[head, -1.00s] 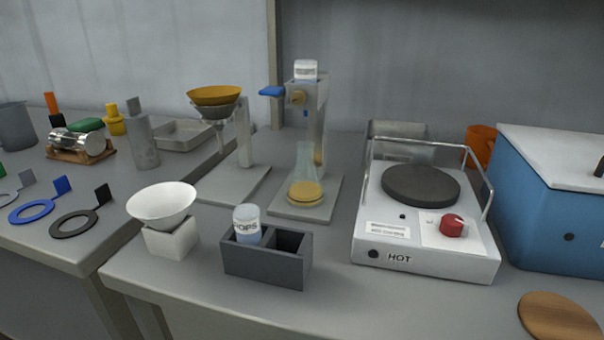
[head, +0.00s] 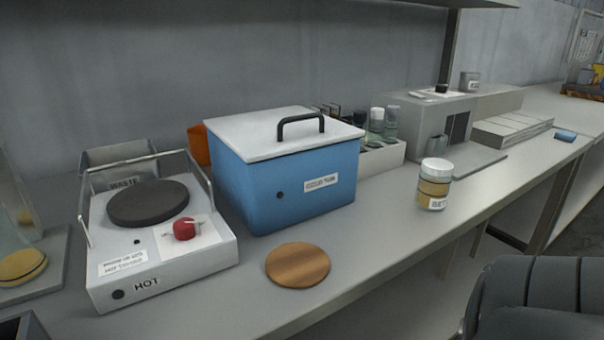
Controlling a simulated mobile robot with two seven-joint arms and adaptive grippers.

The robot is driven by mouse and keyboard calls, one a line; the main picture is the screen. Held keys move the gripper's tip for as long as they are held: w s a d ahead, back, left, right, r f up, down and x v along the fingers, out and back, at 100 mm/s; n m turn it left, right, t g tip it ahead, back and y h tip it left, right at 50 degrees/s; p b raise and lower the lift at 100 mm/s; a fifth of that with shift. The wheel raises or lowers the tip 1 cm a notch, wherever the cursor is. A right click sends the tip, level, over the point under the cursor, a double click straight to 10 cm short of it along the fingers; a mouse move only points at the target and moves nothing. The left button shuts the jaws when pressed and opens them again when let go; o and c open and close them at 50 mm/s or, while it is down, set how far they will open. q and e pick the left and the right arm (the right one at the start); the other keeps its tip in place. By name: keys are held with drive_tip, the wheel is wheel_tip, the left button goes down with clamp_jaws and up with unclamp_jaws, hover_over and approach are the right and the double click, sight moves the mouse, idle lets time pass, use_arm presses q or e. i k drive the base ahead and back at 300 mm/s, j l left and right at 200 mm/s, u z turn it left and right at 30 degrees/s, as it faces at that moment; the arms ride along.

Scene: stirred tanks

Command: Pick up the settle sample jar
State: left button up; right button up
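A small jar (head: 434,184) with a white lid stands upright on the bench in the head view, right of the blue box. It holds a yellowish layered content, and its label is partly readable, starting "SET". Nothing touches it. A dark grey ribbed shape at the lower right looks like part of my own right arm; its fingers are not shown. My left gripper is not in the picture.
A blue box (head: 285,190) with a white lid and a hot plate (head: 160,235) stand to the left. A round wooden board (head: 298,265) lies in front. A white rack (head: 385,155) of bottles and a grey device (head: 430,115) stand behind the jar. The bench front edge is near.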

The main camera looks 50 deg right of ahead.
sight(432, 194)
drive_tip(key=z, duration=2.15)
drive_tip(key=i+l+u, duration=0.1)
drive_tip(key=l, duration=0.35)
drive_tip(key=i+l+u, duration=0.1)
drive_tip(key=l, duration=0.4)
drive_tip(key=i+l+u, duration=0.1)
drive_tip(key=i+l, duration=0.15)
drive_tip(key=l, duration=0.25)
drive_tip(key=i+l+u, duration=0.1)
drive_tip(key=l, duration=0.4)
drive_tip(key=i+l+u, duration=0.1)
drive_tip(key=l, duration=0.45)
drive_tip(key=l+u, duration=0.3)
drive_tip(key=l, duration=0.85)
